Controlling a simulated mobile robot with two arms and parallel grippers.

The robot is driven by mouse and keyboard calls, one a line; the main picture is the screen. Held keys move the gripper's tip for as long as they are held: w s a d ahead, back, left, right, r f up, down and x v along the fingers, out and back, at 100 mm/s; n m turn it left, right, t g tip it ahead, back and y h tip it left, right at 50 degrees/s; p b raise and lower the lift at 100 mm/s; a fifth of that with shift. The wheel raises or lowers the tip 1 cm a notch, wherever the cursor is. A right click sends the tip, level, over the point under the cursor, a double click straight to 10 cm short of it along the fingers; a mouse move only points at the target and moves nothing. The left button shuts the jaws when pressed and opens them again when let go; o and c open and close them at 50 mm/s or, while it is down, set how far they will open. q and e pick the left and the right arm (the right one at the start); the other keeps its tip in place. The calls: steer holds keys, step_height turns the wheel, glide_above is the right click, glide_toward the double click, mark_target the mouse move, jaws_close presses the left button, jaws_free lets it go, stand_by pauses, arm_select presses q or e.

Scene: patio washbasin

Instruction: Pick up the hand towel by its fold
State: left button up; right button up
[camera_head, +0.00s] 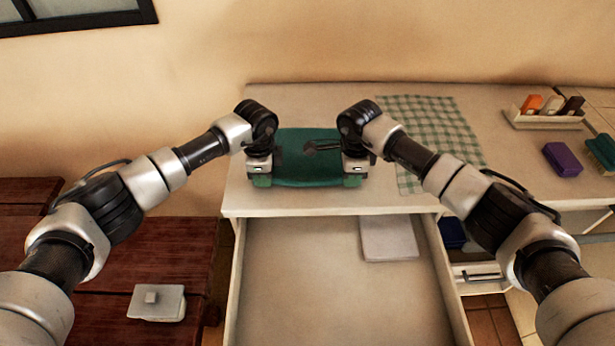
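A dark green folded cloth, which looks like the hand towel (308,170), is at the front middle of the countertop. My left gripper (260,168) points down at its left end. My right gripper (354,168) points down at its right end. Lighter green shows just below both grippers. The fingertips are too small and hidden to show whether they are closed on the cloth. A small dark part (322,147) juts out over the cloth from beside my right wrist; I cannot tell what it is.
A drawer (330,285) is pulled open below the counter, with a pale flat item (388,239) inside. A green checked cloth (428,135) lies right of my grippers. A holder (540,119), a purple block (562,159) and a green sponge (603,151) are farther right.

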arm_select(q)
steer(key=shift+s+f, duration=0.1)
jaws_close()
arm_select(e)
steer(key=shift+s+f, duration=0.1)
jaws_close()
